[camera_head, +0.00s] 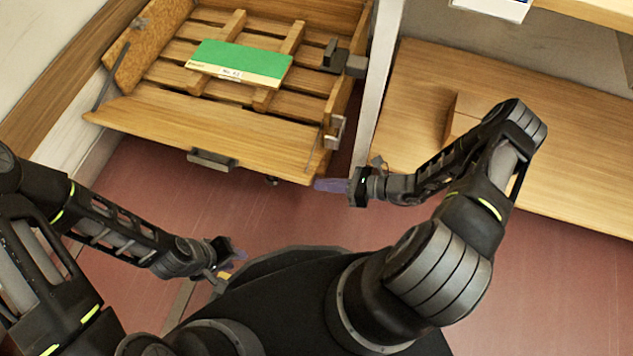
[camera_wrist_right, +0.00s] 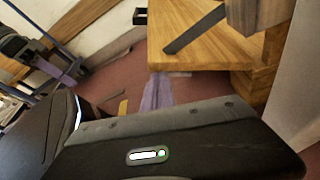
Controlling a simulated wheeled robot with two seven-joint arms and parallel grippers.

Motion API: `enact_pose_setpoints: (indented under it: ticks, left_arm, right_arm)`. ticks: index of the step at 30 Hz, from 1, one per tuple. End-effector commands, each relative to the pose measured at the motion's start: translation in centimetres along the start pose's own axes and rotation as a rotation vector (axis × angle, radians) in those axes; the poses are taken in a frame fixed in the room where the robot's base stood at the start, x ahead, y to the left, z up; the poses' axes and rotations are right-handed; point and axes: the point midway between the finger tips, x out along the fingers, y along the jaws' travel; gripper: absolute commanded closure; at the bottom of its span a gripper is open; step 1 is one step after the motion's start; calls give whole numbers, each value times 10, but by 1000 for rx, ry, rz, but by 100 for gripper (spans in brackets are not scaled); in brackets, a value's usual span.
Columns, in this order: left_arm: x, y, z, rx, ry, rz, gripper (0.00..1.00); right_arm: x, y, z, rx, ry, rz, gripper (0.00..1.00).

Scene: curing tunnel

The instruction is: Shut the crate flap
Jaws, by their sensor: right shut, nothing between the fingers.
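The wooden crate (camera_head: 345,100) stands at the upper left of the head view. Its front flap (camera_head: 200,125) is open and folded down towards me, with a dark handle (camera_head: 212,160) on its front edge. The flap also shows in the wrist view (camera_wrist_right: 200,45). My right gripper (camera_head: 330,185) is shut and empty, its purple fingers at the flap's right front corner; I cannot tell whether they touch it. The fingers also show in the wrist view (camera_wrist_right: 158,92). My left gripper (camera_head: 232,260) is low, well in front of the flap; its jaw opening is unclear.
A green-topped, labelled box (camera_head: 240,62) lies on slats inside the crate. Metal latches (camera_head: 335,130) sit at the crate's right side. A pale post (camera_head: 378,85) and a wooden shelf (camera_head: 560,140) stand to the right. Red floor is clear before the flap.

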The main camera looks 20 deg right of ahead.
Motion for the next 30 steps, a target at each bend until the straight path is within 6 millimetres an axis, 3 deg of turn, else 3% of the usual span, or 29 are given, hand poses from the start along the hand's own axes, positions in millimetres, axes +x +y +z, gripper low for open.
enact_pose_setpoints:
  ticks: [1,6,12,30]
  left_arm:
    - [-7,4,0,4,0,2,69]
    - [-13,5,1,4,-6,2,69]
    - [-16,6,2,5,-8,2,69]
    - [-16,6,2,5,-9,2,69]
  right_arm:
    - [-15,-3,3,-1,3,-5,100]
    - [-50,-8,0,0,4,-5,100]
    - [-72,-12,-2,1,3,-2,100]
    - [-75,-13,-3,2,4,-2,100]
